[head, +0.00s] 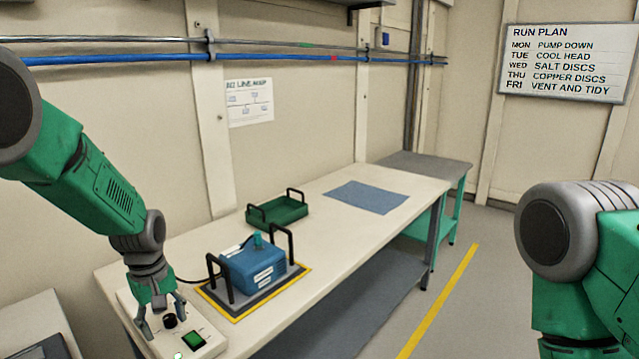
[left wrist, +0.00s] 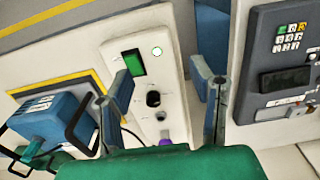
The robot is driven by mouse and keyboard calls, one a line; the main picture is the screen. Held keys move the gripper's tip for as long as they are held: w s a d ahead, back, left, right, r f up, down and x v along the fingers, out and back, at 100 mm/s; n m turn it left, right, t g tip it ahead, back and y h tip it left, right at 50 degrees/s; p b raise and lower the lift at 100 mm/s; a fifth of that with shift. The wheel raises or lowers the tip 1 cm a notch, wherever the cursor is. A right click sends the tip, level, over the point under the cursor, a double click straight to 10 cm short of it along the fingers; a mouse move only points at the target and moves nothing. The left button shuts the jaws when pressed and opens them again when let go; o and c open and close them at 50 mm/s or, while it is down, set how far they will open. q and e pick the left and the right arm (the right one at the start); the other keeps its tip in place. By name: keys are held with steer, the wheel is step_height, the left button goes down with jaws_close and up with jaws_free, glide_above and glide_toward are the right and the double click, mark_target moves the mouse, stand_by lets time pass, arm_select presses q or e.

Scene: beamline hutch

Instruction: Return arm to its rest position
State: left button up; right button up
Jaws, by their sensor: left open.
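My left arm (head: 90,180) is green and grey and reaches in from the left in the head view. Its gripper (head: 162,318) is open above a white control box (head: 205,350) with a black knob, a green screen and a lit green spot. In the left wrist view the open fingers (left wrist: 165,98) stand on either side of the black knob (left wrist: 153,99), with nothing held between them. The green screen (left wrist: 134,62) shows beyond the knob. My right arm (head: 585,265) shows at the right edge of the head view; its gripper is out of frame.
A blue box (head: 252,268) with black handles sits on a yellow-edged mat beside the control box. A green tray (head: 278,211) and a blue mat (head: 366,197) lie farther along the bench. A keypad device (left wrist: 280,65) stands at the right in the left wrist view.

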arm_select(q)
steer(key=s+d+f+m+b, duration=0.1)
steer(key=s+f+m+b, duration=0.4)
steer(key=s+f, duration=1.3)
steer(key=s+f+m+b, duration=0.2)
steer(key=s+f, duration=0.2)
steer(key=s, duration=0.5)
steer(key=s+d+f+m+b, duration=0.1)
steer(key=s+f+m+b, duration=0.1)
steer(key=s+f, duration=0.3)
steer(key=shift+s+d+m+t+b, duration=0.35)
steer(key=shift+s+m, duration=0.35)
steer(key=shift+s, duration=1.65)
arm_select(e)
step_height(320, 180, down, 10)
steer(key=shift+s+a+r, duration=0.15)
steer(key=shift+s+r, duration=0.05)
steer(key=shift+r, duration=0.05)
arm_select(q)
steer(key=shift+a+f, duration=0.2)
steer(key=shift+a, duration=0.2)
arm_select(e)
steer(key=shift+a+r, duration=0.1)
steer(key=shift+a, duration=0.25)
steer(key=shift+d, duration=0.1)
